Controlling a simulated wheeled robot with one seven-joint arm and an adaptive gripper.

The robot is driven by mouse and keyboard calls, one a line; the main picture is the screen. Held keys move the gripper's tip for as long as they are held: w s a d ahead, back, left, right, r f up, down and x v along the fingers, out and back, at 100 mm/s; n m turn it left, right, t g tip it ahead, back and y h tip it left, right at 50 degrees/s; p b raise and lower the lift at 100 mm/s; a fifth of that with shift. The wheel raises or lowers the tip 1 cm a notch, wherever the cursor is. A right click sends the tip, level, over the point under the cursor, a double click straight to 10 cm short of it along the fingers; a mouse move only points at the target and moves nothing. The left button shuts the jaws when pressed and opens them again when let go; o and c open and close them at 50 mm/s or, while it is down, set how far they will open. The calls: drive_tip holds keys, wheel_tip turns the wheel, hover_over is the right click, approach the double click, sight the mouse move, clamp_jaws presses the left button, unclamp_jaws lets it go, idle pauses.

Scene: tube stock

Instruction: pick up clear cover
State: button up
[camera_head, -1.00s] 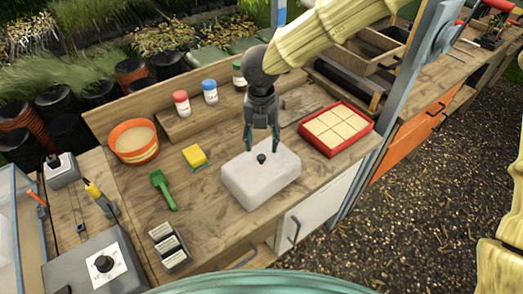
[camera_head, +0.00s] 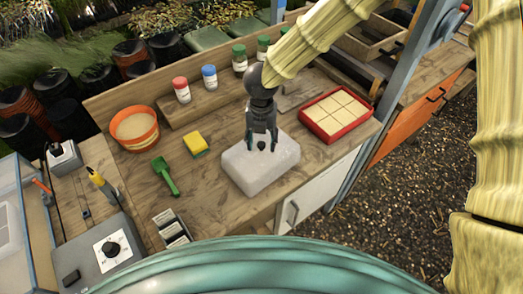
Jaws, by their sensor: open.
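The clear cover (camera_head: 257,172) is a whitish, translucent rounded box with a small dark knob (camera_head: 261,145) on top. It sits on the wooden bench near its front edge. My gripper (camera_head: 262,147) points down over the cover, with its fingers apart on either side of the knob. The fingertips are close to the cover's top; whether they touch it I cannot tell.
A red tray (camera_head: 352,131) of pale blocks stands to the right of the cover. A yellow sponge (camera_head: 196,144), a green scoop (camera_head: 165,175) and an orange pot (camera_head: 152,137) are to the left. Capped jars stand on the shelf behind.

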drive_tip(key=shift+w+f, duration=0.1)
drive_tip(key=shift+f, duration=1.05)
drive_tip(key=shift+c, duration=0.3)
clamp_jaws()
